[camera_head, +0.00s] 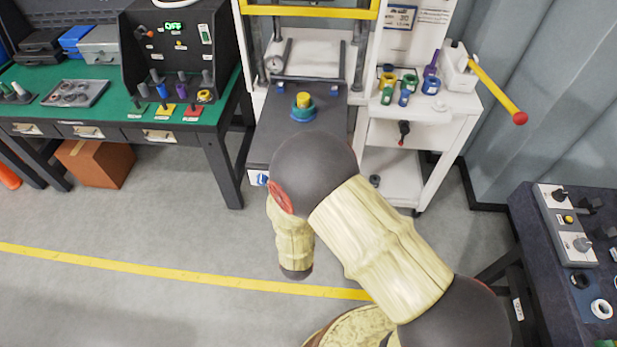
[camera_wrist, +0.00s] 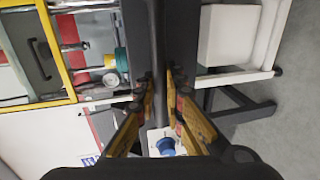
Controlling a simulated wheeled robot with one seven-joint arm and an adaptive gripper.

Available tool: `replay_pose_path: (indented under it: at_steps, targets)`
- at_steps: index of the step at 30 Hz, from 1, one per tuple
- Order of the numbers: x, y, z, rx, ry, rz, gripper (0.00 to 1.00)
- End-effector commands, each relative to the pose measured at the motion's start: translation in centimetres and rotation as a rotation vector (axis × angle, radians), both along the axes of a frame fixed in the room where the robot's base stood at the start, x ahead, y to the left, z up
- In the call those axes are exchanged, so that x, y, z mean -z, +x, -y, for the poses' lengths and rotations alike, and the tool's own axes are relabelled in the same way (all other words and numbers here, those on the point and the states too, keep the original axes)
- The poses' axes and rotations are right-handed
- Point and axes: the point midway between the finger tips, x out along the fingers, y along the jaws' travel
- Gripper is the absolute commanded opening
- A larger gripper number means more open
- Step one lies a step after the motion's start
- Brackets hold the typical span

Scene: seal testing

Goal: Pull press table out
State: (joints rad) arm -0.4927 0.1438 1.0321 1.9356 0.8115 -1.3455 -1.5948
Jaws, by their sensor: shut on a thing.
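The press table (camera_head: 272,128) is a dark grey slab at the foot of the white-framed press (camera_head: 243,40) with its yellow crossbar. It extends forward of the press uprights. A teal ring with a yellow top (camera_head: 303,108) stands on it; it also shows in the wrist view (camera_wrist: 121,60). A blue knob on a white plate (camera_head: 262,179) is at the table's front, also seen between my fingers (camera_wrist: 165,143). In the wrist view my gripper (camera_wrist: 165,98) is shut on a dark part at the press table's front. My arm hides this grip in the head view.
A green-topped workbench (camera_head: 55,77) stands left, with a cardboard box (camera_head: 98,162) under it. A white side stand (camera_head: 395,133) with coloured seals and a red-tipped lever (camera_head: 492,90) is right of the press. A dark bench (camera_head: 545,215) stands at lower right. The floor in front is clear.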

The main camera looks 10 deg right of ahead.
Motion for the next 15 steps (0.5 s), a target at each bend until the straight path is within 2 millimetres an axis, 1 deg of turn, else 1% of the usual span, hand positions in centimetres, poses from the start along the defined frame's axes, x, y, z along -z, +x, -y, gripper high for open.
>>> replay_pose_path:
  at_steps: [1,6,15]
  targets:
    - [0.07,-0.38,-0.10,-0.002,-0.002,-0.004,0.00]
    - [0.11,-0.91,-0.27,0.000,-0.001,-0.003,0.00]
    - [0.24,-1.11,-0.26,-0.001,-0.002,-0.006,0.00]
